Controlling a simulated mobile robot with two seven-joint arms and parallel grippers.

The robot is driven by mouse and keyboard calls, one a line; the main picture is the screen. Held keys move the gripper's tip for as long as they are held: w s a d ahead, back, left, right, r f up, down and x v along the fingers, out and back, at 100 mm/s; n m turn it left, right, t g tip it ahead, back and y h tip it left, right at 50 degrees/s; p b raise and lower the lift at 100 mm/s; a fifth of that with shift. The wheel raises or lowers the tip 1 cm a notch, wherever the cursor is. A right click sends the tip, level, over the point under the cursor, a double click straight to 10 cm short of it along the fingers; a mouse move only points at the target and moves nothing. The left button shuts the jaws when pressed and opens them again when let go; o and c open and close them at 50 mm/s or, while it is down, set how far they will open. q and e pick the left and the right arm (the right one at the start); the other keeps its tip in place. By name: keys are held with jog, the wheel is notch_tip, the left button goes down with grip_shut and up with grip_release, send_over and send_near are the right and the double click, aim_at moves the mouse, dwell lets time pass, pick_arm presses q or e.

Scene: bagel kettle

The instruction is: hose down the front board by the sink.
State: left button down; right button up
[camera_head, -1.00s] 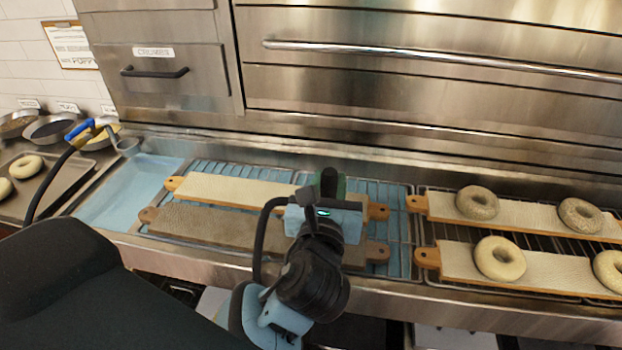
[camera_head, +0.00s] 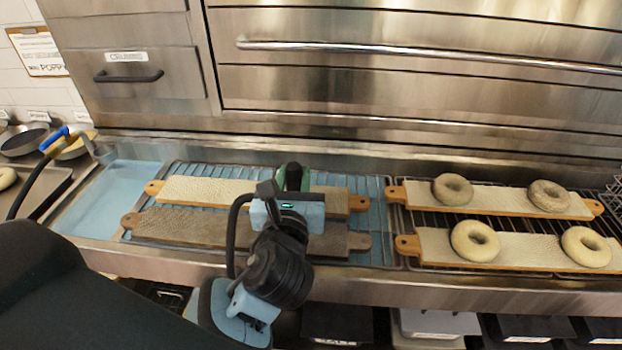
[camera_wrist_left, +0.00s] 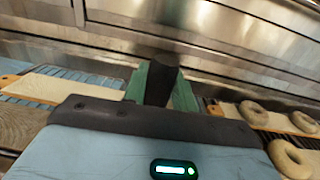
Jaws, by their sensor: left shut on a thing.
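The front board (camera_head: 185,226), dark grey-brown, lies on the blue wire-racked sink area, with wooden tips at both ends. A paler board (camera_head: 215,189) lies behind it. My left gripper (camera_head: 293,180) is over the right part of these boards and covers some of both. In the left wrist view its green fingers (camera_wrist_left: 162,85) are shut on a dark, rounded thing (camera_wrist_left: 163,78); I cannot tell whether this is a sprayer. A black hose (camera_head: 30,185) with a blue handle (camera_head: 54,138) stands at the far left. My right gripper is not in view.
The blue sink basin (camera_head: 115,200) is left of the boards. Two boards with bagels (camera_head: 475,241) lie on a dark rack at right. A steel oven front (camera_head: 420,95) rises close behind. A metal ledge (camera_head: 150,262) runs along the front.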

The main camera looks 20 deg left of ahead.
pick_arm(q)
jog(key=s+a, duration=0.5)
jog(key=a, duration=1.2)
jog(key=s+a, duration=0.5)
jog(key=a, duration=1.3)
jog(key=s+a, duration=0.5)
jog(key=a, duration=1.2)
jog(key=shift+a, duration=0.4)
